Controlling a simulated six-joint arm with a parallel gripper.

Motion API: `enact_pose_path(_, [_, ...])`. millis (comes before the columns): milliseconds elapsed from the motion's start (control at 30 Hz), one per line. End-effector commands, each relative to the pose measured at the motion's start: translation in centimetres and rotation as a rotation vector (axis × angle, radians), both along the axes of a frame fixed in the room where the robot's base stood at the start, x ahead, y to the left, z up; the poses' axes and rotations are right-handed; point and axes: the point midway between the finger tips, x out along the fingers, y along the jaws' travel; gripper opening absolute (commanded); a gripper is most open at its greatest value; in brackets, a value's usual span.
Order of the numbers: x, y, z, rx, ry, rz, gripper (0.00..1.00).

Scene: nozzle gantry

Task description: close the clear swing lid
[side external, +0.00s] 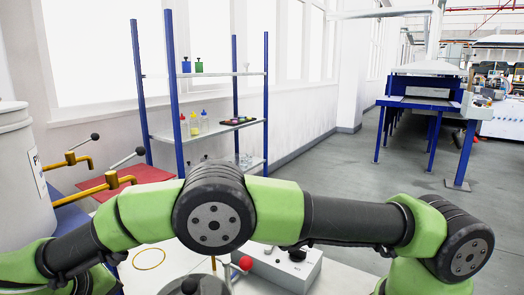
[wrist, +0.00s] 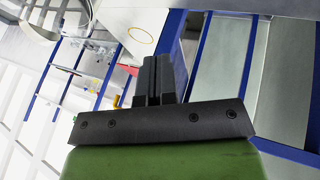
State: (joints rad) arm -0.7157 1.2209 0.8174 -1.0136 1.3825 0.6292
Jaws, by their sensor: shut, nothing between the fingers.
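My gripper (wrist: 158,68) shows in the wrist view with its two black fingers together and nothing between them. I cannot make out the clear swing lid for certain in either view, so its angle and its distance from my gripper cannot be told. A thin yellow-orange ring (side external: 149,259) lies on a white surface in the side view. The ring also shows in the wrist view (wrist: 141,35), beyond the fingertips and apart from them. In the side view my green and black arm crosses the front and hides part of the work area.
A grey box with a black knob and a red ball (side external: 246,263) show behind my arm. A large white tank (side external: 20,165) with brass taps (side external: 105,183) stands at left. A blue-post shelf (side external: 205,137) holds bottles. Open floor (side external: 345,170) lies behind, right of the shelf.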

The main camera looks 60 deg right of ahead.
Motion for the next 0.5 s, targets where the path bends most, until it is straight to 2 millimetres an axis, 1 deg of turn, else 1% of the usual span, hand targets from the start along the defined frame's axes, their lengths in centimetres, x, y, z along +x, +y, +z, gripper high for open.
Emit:
enact_pose_path(67, [-0.3, 0.9, 0.1, 0.000, 0.000, 0.067, 0.00])
enact_pose_path(133, [-0.5, 1.6, 0.0, 0.001, -0.002, 0.059, 0.00])
enact_pose_path(200, [-0.8, 2.3, 0.1, 0.001, -0.001, 0.119, 0.00])
enact_pose_path(300, [-1.1, 2.8, 0.1, 0.000, 0.001, 0.189, 0.00])
enact_pose_path(400, [-2.0, 4.1, 0.0, 0.002, -0.001, 0.196, 0.00])
enact_pose_path(500, [-2.8, 4.9, 0.1, 0.000, -0.001, 0.210, 0.00])
